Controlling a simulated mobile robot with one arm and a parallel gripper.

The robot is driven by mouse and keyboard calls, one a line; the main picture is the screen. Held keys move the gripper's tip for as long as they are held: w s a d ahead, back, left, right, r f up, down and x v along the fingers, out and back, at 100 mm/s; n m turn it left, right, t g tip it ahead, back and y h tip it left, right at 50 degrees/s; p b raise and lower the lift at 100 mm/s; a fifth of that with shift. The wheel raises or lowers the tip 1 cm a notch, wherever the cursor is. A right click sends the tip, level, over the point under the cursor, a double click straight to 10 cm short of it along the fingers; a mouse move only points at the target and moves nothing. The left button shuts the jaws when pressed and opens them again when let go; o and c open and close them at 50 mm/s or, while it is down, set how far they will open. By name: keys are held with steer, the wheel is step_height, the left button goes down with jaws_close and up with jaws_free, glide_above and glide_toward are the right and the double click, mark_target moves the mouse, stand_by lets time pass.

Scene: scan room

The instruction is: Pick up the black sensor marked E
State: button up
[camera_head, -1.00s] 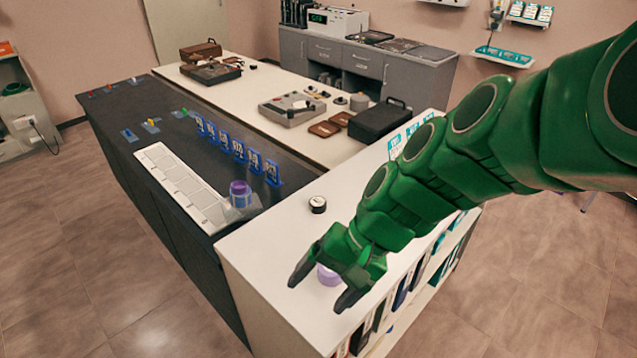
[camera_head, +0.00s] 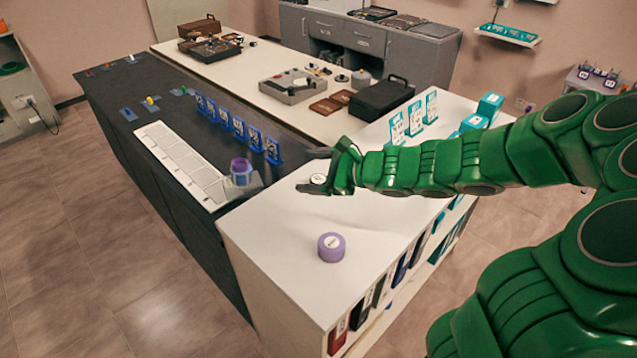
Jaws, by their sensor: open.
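A small black round sensor with a white top (camera_head: 318,178) sits on the white counter, near its border with the dark counter; its marking is too small to read. My gripper (camera_head: 313,171) is open with its fingers pointing left. One finger lies behind the sensor and the other in front of it, partly hiding it. I cannot tell whether either finger touches it or how high they are above the counter.
A purple cylinder (camera_head: 331,247) stands nearer on the white counter (camera_head: 277,238). Another purple piece (camera_head: 240,168) sits in a clear holder on the dark counter, beside a row of blue cards (camera_head: 238,137). Teal-marked stands (camera_head: 414,118) and a black case (camera_head: 381,98) stand behind my arm.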

mark_target(320, 180)
steer(key=w+d+f+m+h, duration=0.1)
steer(key=w+d+f+m, duration=0.1)
steer(key=f, duration=0.1)
steer(key=w+d+f+m+t, duration=0.1)
steer(key=w+d+f+m, duration=0.1)
steer(key=f+m, duration=0.1)
steer(key=w+d+f+m+t+h, duration=0.1)
steer(key=w+d+f+m, duration=0.1)
steer(key=d+f+m, duration=0.1)
steer(key=shift+w+f+h, duration=0.1)
steer(key=shift+f+h, duration=0.2)
steer(key=shift+f, duration=0.35)
steer(key=shift+x, duration=1.15)
steer(key=shift+w+a+f+t, duration=0.15)
steer(key=shift+w+a, duration=0.45)
steer(key=shift+a, duration=0.1)
steer(key=shift+w+a+f+t, duration=0.1)
steer(key=shift+w+a+t, duration=0.05)
steer(key=shift+w+a, duration=0.55)
steer(key=shift+x, duration=0.85)
steer(key=shift+f, duration=0.1)
steer(key=shift+c, duration=0.5)
steer(key=c, duration=1)
